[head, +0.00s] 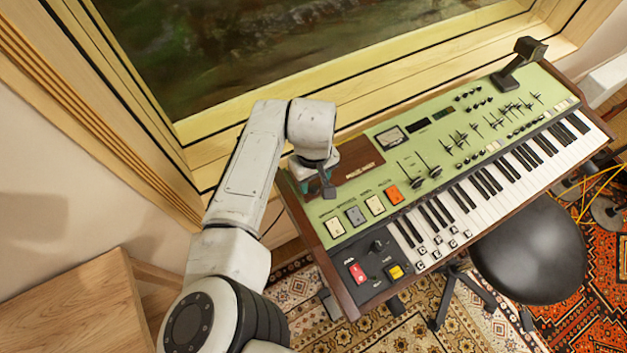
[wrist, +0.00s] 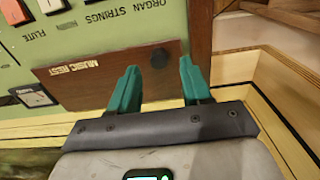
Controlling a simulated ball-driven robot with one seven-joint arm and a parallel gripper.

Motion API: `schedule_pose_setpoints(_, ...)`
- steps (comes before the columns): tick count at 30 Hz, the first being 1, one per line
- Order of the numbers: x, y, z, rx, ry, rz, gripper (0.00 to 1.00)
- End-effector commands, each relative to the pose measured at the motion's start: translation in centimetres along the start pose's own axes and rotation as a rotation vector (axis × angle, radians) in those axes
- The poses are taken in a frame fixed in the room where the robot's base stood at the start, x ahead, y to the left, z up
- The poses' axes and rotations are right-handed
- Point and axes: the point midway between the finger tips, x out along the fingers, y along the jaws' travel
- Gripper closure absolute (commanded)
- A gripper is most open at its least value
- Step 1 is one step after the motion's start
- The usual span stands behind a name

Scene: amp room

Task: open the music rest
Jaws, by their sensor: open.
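The music rest (head: 362,164) is a brown wooden flap with a white "MUSIC REST" label, at the left end of the keyboard's green panel. It appears to lie flat on that panel. The flap also shows in the wrist view (wrist: 100,78), with a dark round knob (wrist: 160,58) near its right end. My gripper (wrist: 159,66) has two teal fingers spread apart, with the knob between them in the picture. I cannot tell whether the fingers touch the flap or knob. In the head view my gripper (head: 325,188) is over the flap's left end, partly hidden by my wrist.
The keyboard (head: 490,180) has sliders, knobs and coloured switches beside the flap. A window frame (head: 330,75) runs close behind. A black stool (head: 530,250) stands in front, and a wooden cabinet (head: 75,305) stands at the lower left.

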Motion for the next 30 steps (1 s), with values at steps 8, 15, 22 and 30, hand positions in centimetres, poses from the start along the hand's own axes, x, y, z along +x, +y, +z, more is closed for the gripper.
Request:
schedule_pose_setpoints(8,2.6,0.0,0.0,0.000,-0.001,0.000,0.52)
schedule_pose_setpoints(15,2.8,0.1,0.0,0.001,0.000,0.000,0.52)
schedule_pose_setpoints(22,2.8,0.1,0.0,0.001,0.000,0.001,0.67)
schedule_pose_setpoints(30,2.8,0.1,0.0,0.001,0.000,0.001,0.93)
